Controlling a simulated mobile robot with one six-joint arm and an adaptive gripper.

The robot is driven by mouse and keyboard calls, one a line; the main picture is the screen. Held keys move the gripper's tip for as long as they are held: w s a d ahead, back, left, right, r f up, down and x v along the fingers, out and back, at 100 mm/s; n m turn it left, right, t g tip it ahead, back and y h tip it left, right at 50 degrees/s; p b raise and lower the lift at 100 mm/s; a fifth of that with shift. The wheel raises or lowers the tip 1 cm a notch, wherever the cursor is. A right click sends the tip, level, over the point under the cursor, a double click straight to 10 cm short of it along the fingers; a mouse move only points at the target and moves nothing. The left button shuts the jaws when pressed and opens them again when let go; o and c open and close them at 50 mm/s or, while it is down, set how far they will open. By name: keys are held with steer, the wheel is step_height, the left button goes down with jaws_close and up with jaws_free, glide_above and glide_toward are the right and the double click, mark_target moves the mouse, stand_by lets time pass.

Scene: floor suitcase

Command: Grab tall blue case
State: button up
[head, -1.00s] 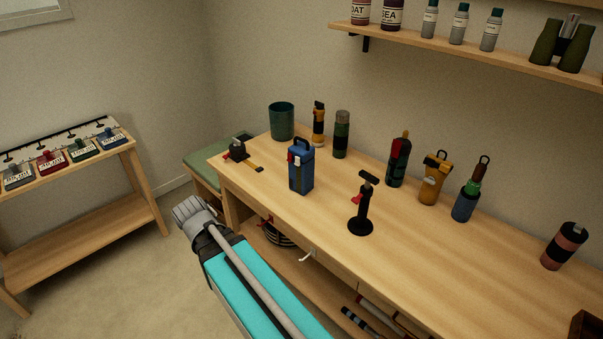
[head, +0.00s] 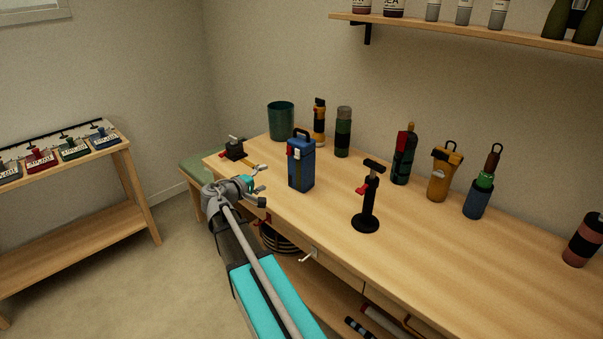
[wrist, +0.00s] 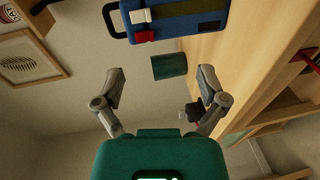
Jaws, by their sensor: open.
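The tall blue case (head: 301,165) stands upright on the workbench, with a dark top handle, a red and white latch and an olive strap. In the wrist view the blue case (wrist: 178,18) shows at the top, cut off by the frame edge, with its handle pointing left. My gripper (head: 262,181) is over the bench's front left edge, to the left of the case and apart from it. In the wrist view my gripper (wrist: 160,88) has its two fingers spread wide with nothing between them.
A black stand with a red lever (head: 368,200) is right of the case. A green cup (head: 281,121), a yellow flashlight (head: 319,124) and a green-banded canister (head: 343,133) stand behind it. A small black vise-like tool (head: 234,150) lies to the left. Bare bench (head: 310,212) lies in front.

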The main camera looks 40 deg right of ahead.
steer(key=shift+w+d+r+n+t+h+b, duration=0.2)
steer(key=shift+w+d+r+h+b, duration=0.1)
steer(key=shift+d+h, duration=0.15)
steer(key=shift+w+d+r+n+t+h+b, duration=0.1)
steer(key=shift+w+d+r+n+h+b, duration=0.1)
steer(key=shift+w+d+r+h, duration=0.2)
steer(key=shift+s+d+f, duration=0.1)
steer(key=shift+f, duration=0.05)
glide_toward(296, 154)
steer(key=d, duration=0.2)
steer(key=shift+w+d, duration=0.55)
steer(key=shift+d, duration=0.2)
steer(key=shift+w+d, duration=0.15)
steer(key=shift+d, duration=1.15)
steer(key=shift+w+d, duration=0.15)
steer(key=shift+d, duration=1.15)
